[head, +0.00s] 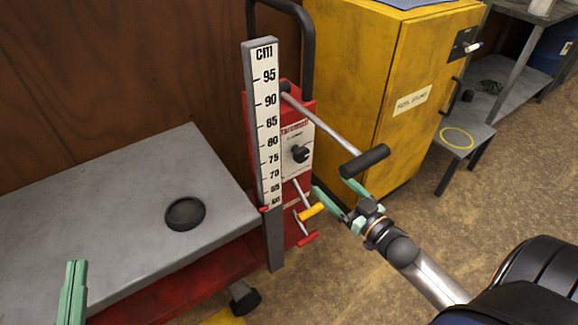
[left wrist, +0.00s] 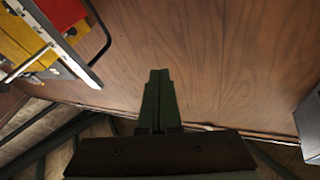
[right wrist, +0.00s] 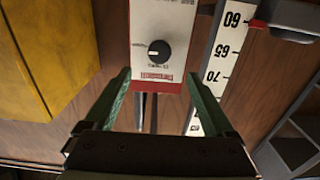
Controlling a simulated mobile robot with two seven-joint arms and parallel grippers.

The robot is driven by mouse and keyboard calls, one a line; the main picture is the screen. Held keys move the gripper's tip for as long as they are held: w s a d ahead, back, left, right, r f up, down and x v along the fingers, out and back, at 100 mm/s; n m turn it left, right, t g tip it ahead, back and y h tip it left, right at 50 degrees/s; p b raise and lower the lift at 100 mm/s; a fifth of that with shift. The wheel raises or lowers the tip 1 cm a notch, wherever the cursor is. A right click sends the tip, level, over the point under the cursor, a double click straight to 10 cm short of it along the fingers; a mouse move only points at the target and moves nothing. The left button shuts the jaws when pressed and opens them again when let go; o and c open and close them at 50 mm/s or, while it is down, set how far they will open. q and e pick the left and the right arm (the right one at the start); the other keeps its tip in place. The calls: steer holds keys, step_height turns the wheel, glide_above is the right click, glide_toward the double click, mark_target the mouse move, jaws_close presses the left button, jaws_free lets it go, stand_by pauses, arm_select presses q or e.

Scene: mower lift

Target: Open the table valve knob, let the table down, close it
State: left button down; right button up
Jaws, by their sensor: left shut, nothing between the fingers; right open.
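The black valve knob (head: 300,153) sits on a white panel of the red lift unit; it also shows in the right wrist view (right wrist: 158,51). The grey lift table (head: 110,225) is at the left, with a dark round disc (head: 185,213) on its top. The cm scale (head: 266,130) stands beside it. In the right wrist view a red tab (right wrist: 257,23) sits near the scale's 60 mark. My right gripper (head: 331,186) is open and empty, right of and below the knob, apart from it. My left gripper (head: 73,264) is shut and empty over the table's front part.
A lever with a black grip (head: 364,160) sticks out above my right gripper. Yellow (head: 312,211) and red (head: 308,239) handles are below the panel. A yellow cabinet (head: 410,60) stands behind at the right, and a small stool (head: 460,138) beside it.

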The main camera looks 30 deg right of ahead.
steer(key=b, duration=0.1)
glide_toward(303, 157)
steer(key=w, duration=0.5)
steer(key=w+b, duration=0.1)
steer(key=w, duration=0.1)
steer(key=shift+w+a+f+b, duration=0.2)
steer(key=shift+w+b, duration=0.1)
steer(key=shift+w, duration=0.1)
arm_select(q)
steer(key=s+d+r+m+t+h, duration=0.1)
steer(key=s+r+m+t+h, duration=0.1)
steer(key=s+r+m+h, duration=0.4)
steer(key=shift+s+d+r+m+h, duration=0.3)
steer(key=shift+r+h, duration=1)
steer(key=shift+r, duration=1.25)
arm_select(e)
steer(key=shift+w+a, duration=0.1)
steer(key=shift+w, duration=0.8)
arm_select(q)
steer(key=shift+s+a, duration=0.1)
arm_select(e)
steer(key=shift+c, duration=0.2)
steer(key=c, duration=1.3)
steer(key=shift+r, duration=0.1)
